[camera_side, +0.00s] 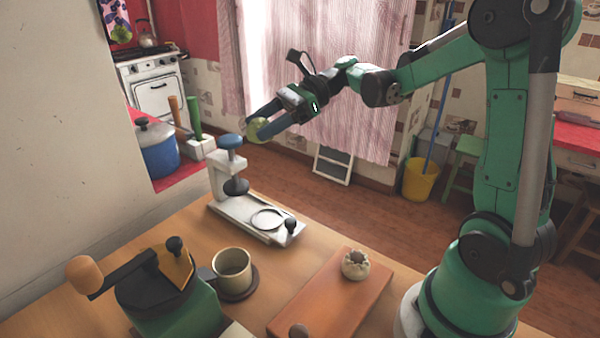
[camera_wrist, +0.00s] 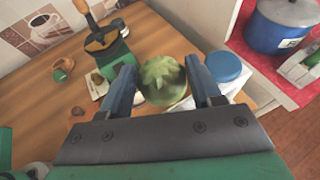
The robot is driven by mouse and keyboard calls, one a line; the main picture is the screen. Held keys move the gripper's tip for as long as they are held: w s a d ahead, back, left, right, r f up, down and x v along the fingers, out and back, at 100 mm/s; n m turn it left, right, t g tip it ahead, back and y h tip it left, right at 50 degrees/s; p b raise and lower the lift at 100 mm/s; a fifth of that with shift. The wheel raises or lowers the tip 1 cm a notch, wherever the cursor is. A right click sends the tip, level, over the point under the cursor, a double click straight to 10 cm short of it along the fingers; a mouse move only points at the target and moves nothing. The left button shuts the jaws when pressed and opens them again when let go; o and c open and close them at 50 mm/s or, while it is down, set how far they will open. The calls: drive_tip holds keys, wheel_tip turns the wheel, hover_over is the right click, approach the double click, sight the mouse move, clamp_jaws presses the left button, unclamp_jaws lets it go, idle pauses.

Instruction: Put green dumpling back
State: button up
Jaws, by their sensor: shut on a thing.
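My gripper (camera_side: 258,129) is shut on the green dumpling (camera_side: 258,131). It holds the dumpling in the air, above and a little right of the blue knob of the white press. In the wrist view the round, pleated green dumpling (camera_wrist: 163,80) sits between the two blue fingers of my gripper (camera_wrist: 165,92). A pale dumpling (camera_side: 355,264) rests on the reddish-brown board (camera_side: 318,300) on the table. A brown rounded thing (camera_side: 298,331) is partly cut off at the bottom edge of the side view.
A white press (camera_side: 262,219) with a blue knob (camera_side: 231,142) stands on the wooden table below my gripper. A green hand-cranked grinder (camera_side: 170,300) and a cup (camera_side: 232,269) on a dark coaster are at front left. A blue pot (camera_side: 156,150) stands on the red counter behind.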

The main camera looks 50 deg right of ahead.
sight(272, 218)
wheel_tip(272, 218, down, 17)
drive_tip(key=shift+f, duration=0.2)
idle(0.3)
